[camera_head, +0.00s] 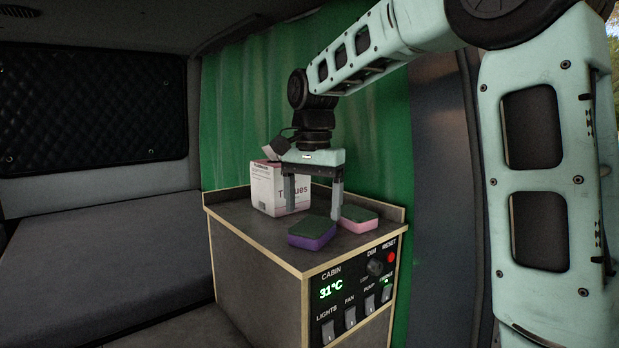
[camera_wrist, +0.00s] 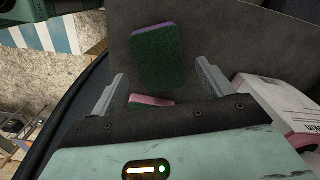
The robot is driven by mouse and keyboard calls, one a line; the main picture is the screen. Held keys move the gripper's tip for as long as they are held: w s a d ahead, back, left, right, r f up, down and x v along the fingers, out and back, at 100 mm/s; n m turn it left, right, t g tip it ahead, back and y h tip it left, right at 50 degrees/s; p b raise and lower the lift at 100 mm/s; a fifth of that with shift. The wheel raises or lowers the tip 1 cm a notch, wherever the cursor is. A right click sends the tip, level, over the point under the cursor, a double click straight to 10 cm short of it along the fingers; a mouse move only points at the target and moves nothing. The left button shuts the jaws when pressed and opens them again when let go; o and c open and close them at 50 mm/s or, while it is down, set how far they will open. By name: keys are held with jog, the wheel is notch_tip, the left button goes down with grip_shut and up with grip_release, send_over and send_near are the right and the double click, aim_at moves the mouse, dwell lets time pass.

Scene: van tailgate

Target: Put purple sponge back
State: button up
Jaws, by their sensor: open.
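The purple sponge (camera_head: 312,231), with a dark green top, lies flat on the cabinet top near its front edge. It also shows in the wrist view (camera_wrist: 164,57), beyond my fingertips. My gripper (camera_head: 314,200) is open and empty above the cabinet top, its fingers pointing down, behind the purple sponge. A pink sponge (camera_head: 357,219) with a green top lies to the right of the purple one, beside my right finger. In the wrist view the pink sponge (camera_wrist: 150,101) is partly hidden by my gripper body.
A white and pink tissue box (camera_head: 266,189) stands at the back left of the cabinet top (camera_head: 245,215), close to my left finger. A raised lip (camera_head: 385,205) edges the back. A bed (camera_head: 100,250) lies left.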

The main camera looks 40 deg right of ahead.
aim_at(312, 224)
notch_tip(312, 224, up, 8)
jog(key=s+a+f+n, duration=0.3)
jog(key=a+f+n, duration=0.25)
jog(key=a, duration=0.25)
jog(key=s+a+f+n, duration=0.35)
jog(key=a+f, duration=0.25)
jog(key=a, duration=0.3)
jog(key=s+a+f+n, duration=0.3)
jog(key=s+f+n, duration=0.3)
jog(key=s, duration=0.3)
jog(key=s+a+f+n, duration=0.4)
jog(key=s+f+n, duration=0.2)
jog(key=s+f, duration=0.2)
jog(key=shift+s+a+f+y+b, duration=0.2)
jog(key=shift+s+f+y+b, duration=0.1)
jog(key=shift+s+b, duration=0.15)
jog(key=shift+w, duration=0.1)
notch_tip(312, 224, down, 9)
jog(key=b, duration=0.9)
jog(key=shift+w+f, duration=0.2)
jog(key=shift+w, duration=0.2)
